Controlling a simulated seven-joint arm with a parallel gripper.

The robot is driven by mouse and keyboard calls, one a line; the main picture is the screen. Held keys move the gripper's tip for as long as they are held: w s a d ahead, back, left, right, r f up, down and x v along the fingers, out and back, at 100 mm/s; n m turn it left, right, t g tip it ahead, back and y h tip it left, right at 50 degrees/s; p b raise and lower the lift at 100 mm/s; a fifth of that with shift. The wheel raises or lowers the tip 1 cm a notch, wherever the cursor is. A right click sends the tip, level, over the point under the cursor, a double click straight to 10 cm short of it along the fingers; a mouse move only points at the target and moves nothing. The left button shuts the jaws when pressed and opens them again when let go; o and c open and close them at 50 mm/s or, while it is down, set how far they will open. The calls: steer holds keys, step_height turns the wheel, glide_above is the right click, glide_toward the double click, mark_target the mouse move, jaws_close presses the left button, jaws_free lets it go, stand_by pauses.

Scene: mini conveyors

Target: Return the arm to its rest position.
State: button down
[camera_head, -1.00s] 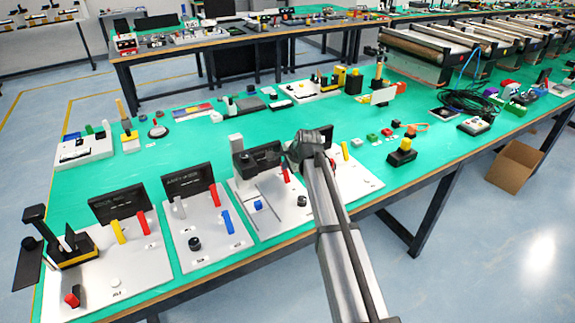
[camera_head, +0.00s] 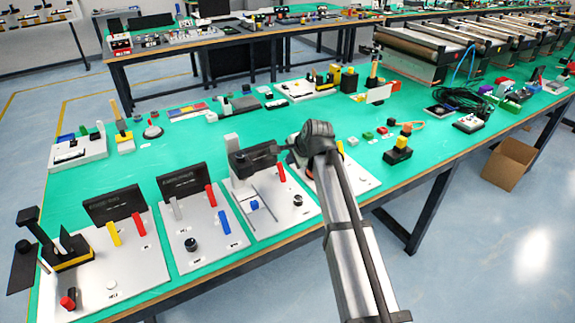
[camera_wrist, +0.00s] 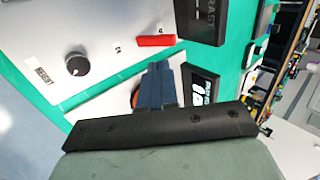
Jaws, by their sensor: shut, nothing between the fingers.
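My arm (camera_head: 355,255) reaches up from the bottom of the head view, over the front edge of the green table. Its wrist end is above the right-hand panels, and the fingers cannot be made out clearly there. In the wrist view, my gripper (camera_wrist: 157,82) has its dark blue fingers together with nothing between them. The fingers hang over a pale panel (camera_wrist: 95,100), beside a black display block (camera_wrist: 200,88). A red-orange round part behind the fingers is partly hidden. I cannot tell whether the fingers touch anything.
Grey panels with coloured levers (camera_head: 228,222) and upright black display blocks (camera_head: 182,182) line the front edge. A black knob (camera_wrist: 75,63) and red lever (camera_wrist: 156,41) are near the gripper. Open green tabletop (camera_head: 200,145) lies behind the panels.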

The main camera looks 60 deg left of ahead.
steer(key=shift+a+r+v, duration=0.1)
steer(key=shift+a+v, duration=0.05)
steer(key=shift+v, duration=0.75)
steer(key=shift+a+r+v, duration=0.1)
steer(key=shift+v, duration=0.8)
steer(key=shift+a+r+v, duration=0.1)
steer(key=shift+a+v, duration=0.05)
steer(key=shift+v, duration=0.75)
